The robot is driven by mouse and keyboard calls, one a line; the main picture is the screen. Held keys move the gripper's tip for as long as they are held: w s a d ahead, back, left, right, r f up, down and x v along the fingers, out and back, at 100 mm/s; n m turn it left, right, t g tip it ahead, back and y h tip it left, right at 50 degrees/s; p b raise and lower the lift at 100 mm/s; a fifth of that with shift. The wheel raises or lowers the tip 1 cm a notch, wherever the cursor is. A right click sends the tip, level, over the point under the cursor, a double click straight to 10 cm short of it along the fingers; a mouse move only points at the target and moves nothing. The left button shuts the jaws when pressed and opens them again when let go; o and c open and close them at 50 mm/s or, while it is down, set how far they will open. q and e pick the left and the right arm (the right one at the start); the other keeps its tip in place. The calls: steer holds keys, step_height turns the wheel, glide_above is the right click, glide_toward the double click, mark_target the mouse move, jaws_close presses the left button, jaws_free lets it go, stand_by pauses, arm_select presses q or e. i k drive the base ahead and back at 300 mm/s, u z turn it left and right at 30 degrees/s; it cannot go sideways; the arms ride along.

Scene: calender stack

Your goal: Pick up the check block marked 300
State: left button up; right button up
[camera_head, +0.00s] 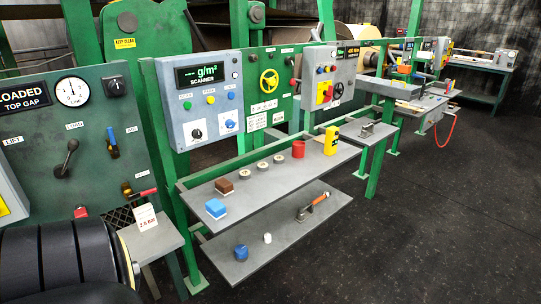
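Neither of my grippers is in view.
On the upper shelf, a blue-and-white block (215,208) and brown block (223,187) stand nearer; a red cup (298,149) and yellow device (332,140) stand farther along. The scanner panel (205,100) hangs behind. The dark floor (430,230) at right is clear.

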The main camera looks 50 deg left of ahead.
mark_target(263, 167)
steer(key=u, duration=0.75)
steer(key=i, duration=1.3)
steer(key=u, duration=1.25)
